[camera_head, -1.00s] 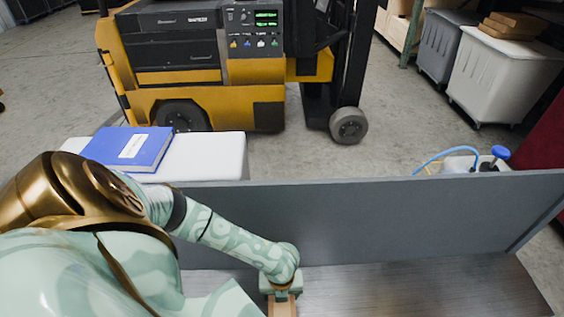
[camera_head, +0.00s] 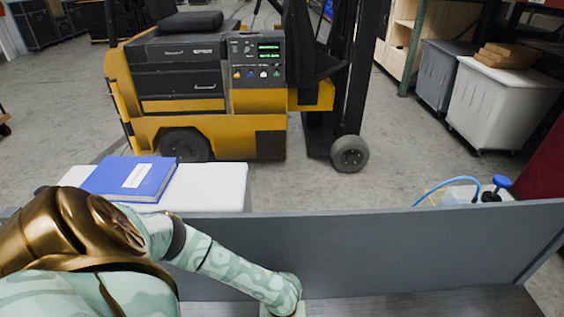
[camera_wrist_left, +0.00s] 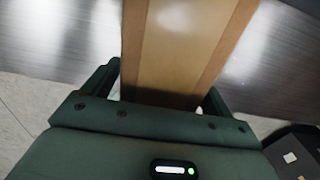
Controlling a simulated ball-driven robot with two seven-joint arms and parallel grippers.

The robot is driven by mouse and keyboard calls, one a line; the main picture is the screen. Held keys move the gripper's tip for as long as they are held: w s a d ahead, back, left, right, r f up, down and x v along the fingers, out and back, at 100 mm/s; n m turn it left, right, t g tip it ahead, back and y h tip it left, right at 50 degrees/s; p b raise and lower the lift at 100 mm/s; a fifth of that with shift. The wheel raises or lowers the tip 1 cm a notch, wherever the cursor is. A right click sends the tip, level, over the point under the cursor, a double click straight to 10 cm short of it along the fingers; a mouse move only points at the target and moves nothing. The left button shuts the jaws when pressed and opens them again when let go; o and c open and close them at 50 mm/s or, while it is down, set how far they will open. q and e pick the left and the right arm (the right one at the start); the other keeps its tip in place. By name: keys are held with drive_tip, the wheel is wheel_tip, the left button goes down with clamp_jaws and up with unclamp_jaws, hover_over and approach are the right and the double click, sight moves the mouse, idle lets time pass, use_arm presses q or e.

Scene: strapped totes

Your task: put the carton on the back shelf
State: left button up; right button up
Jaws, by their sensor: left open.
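The carton (camera_wrist_left: 185,45), brown with a paler tape band along its middle, lies on a grey, wood-grained surface (camera_wrist_left: 60,40) in the left wrist view. My left gripper (camera_wrist_left: 160,88) is open, with one dark green finger on either side of the carton's near end. I cannot tell whether the fingers touch it. In the head view my left arm reaches to the bottom edge, where its wrist (camera_head: 284,296) shows; the fingers and the carton are out of frame. My right gripper is not in view.
An upright grey panel (camera_head: 400,245) stands behind the surface. Beyond it are a white surface (camera_head: 215,188) with a blue binder (camera_head: 132,178), a yellow forklift (camera_head: 210,125), a jug with a blue cap (camera_head: 500,183) and grey bins (camera_head: 500,100). The surface right of my wrist looks clear.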

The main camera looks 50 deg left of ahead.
use_arm(q)
wheel_tip(320, 180, up, 10)
drive_tip(key=p, duration=0.3)
drive_tip(key=shift+f, duration=0.25)
drive_tip(key=shift+r, duration=0.5)
